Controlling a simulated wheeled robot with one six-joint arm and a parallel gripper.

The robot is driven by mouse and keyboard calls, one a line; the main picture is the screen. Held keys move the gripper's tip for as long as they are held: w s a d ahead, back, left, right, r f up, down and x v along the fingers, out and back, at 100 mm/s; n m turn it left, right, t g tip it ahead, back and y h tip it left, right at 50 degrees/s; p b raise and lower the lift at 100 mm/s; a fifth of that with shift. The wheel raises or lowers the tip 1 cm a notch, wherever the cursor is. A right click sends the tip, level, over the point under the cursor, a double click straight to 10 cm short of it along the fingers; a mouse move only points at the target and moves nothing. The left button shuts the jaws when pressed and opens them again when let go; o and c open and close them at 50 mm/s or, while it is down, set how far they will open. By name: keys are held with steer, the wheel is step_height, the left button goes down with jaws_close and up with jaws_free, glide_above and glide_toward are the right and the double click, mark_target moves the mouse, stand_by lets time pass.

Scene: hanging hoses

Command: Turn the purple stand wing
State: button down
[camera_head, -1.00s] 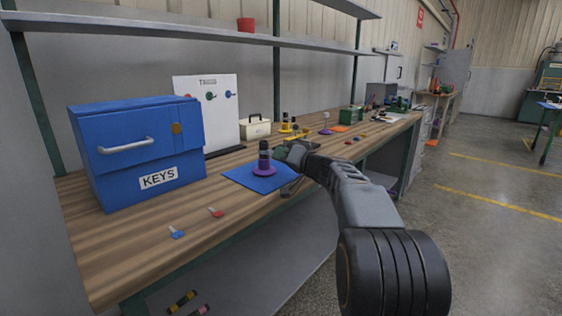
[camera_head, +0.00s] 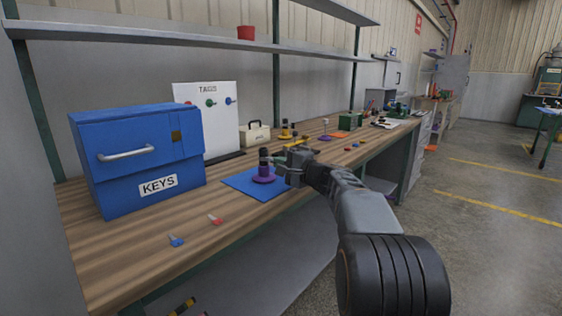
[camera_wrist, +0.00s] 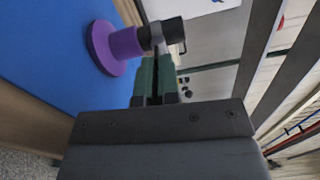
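The purple stand (camera_head: 264,173) is upright on a blue mat (camera_head: 240,182) on the workbench. It has a round purple foot and a dark upper part with a black top. In the wrist view the stand (camera_wrist: 122,44) lies sideways in the picture, with a grey collar and black cap at its right end. My gripper (camera_head: 284,165) is just right of the stand. In the wrist view my gripper's green-padded fingers (camera_wrist: 157,66) are close together beside the collar, with a narrow dark gap between them. I cannot tell whether they touch the stand or hold its wing.
A blue KEYS box (camera_head: 140,160) stands at the left, with a white tag board (camera_head: 212,120) behind. A blue tag (camera_head: 176,241) and a red tag (camera_head: 215,219) lie near the front edge. A cream case (camera_head: 257,133) and another stand (camera_head: 285,131) are behind the mat.

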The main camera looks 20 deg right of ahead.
steer(key=m+p, duration=0.3)
steer(key=m, duration=0.3)
steer(key=m+p, duration=0.4)
steer(key=m, duration=0.1)
steer(key=shift+a+f+m, duration=0.1)
steer(key=shift+m, duration=0.3)
stand_by(0.4)
steer(key=c, duration=1.3)
jaws_free()
steer(key=shift+s, duration=0.1)
steer(key=p+v, duration=0.2)
steer(key=v, duration=1.1)
steer(key=shift+s, duration=0.3)
